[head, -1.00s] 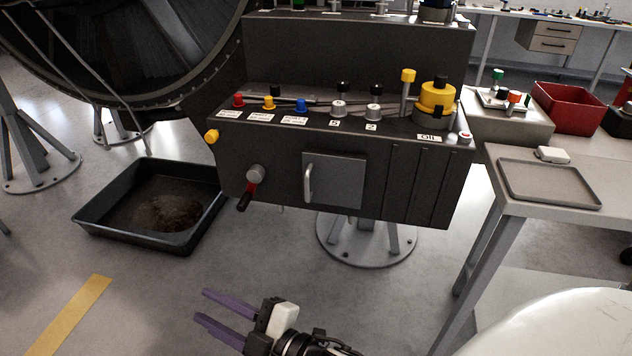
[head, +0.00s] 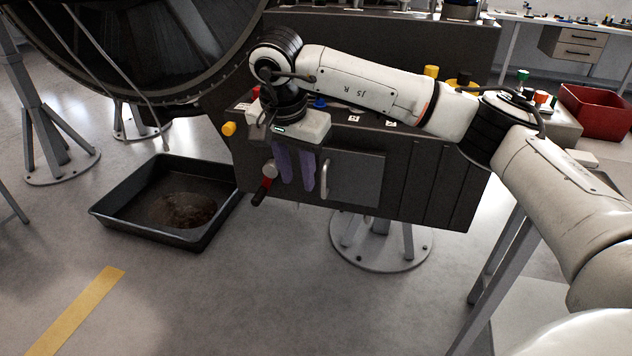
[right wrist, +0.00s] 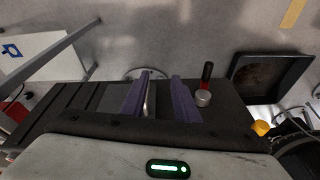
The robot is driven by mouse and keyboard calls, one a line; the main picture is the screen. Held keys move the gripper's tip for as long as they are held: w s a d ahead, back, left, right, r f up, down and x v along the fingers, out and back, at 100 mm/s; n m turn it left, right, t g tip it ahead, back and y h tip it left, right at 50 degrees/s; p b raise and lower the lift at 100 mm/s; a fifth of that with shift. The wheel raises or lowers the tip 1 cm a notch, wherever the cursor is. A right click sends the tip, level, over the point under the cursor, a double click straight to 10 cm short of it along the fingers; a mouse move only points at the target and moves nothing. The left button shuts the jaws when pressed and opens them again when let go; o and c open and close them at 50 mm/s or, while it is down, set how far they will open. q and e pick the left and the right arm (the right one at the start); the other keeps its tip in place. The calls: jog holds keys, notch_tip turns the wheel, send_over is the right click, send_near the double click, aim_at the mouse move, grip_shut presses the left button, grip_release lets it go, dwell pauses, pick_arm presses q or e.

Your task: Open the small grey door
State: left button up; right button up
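The small grey door (head: 358,178) is a flat square panel in the front of the dark console, and it looks closed. Its pale vertical handle (head: 323,178) is on the door's left side. My right gripper (head: 295,184) points down in front of the console, just left of the handle, with its two purple fingers apart. In the right wrist view the handle (right wrist: 150,98) shows between the fingers (right wrist: 160,78), close to the left one. Contact cannot be told. Part of the door is hidden there. My left gripper is not in view.
A grey knob with a red-and-black lever (head: 265,180) sits just left of my fingers. A yellow button (head: 229,129) is on the console's left end. A black tray (head: 125,222) lies on the floor at left. A side table stands at right; the floor in front is clear.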

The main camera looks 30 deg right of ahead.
aim_at(323, 176)
jog(key=d+r+h, duration=0.2)
jog(key=d+r, duration=0.1)
jog(key=d, duration=0.1)
jog(key=x, duration=1)
jog(key=shift+w, duration=0.25)
grip_shut()
